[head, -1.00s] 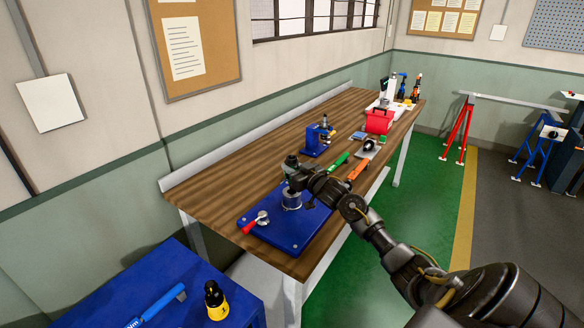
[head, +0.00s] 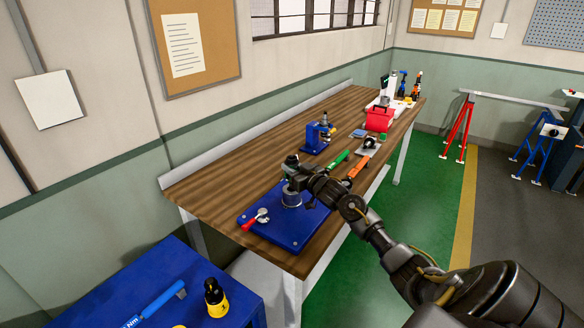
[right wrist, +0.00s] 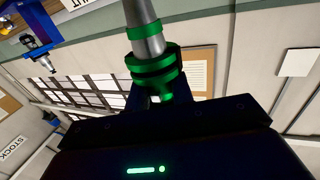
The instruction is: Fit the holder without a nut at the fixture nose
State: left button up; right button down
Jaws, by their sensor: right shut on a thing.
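My right gripper (head: 292,182) is over the blue fixture plate (head: 302,232) at the near end of the bench. It is shut on a tool holder, whose dark grey upper part (head: 291,160) stands up above the fingers. A round grey metal fixture part (head: 292,199) stands on the plate right under the gripper. I cannot tell whether the holder touches it. My left gripper is out of view.
A red-handled tool (head: 255,219) lies at the plate's left side. Green (head: 339,159) and orange (head: 357,168) tools lie beyond the gripper, near a blue stand (head: 316,137). A red box (head: 379,120) stands farther back. The bench's left middle is clear.

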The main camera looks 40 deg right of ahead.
jog(key=shift+f+b, duration=1.6)
jog(key=shift+f, duration=1)
jog(key=c, duration=1.2)
grip_release()
jog(key=shift+c, duration=0.2)
jog(key=shift+o, duration=0.5)
jog(key=shift+f, duration=0.1)
jog(key=shift+s+f, duration=0.1)
jog(key=shift+a, duration=0.1)
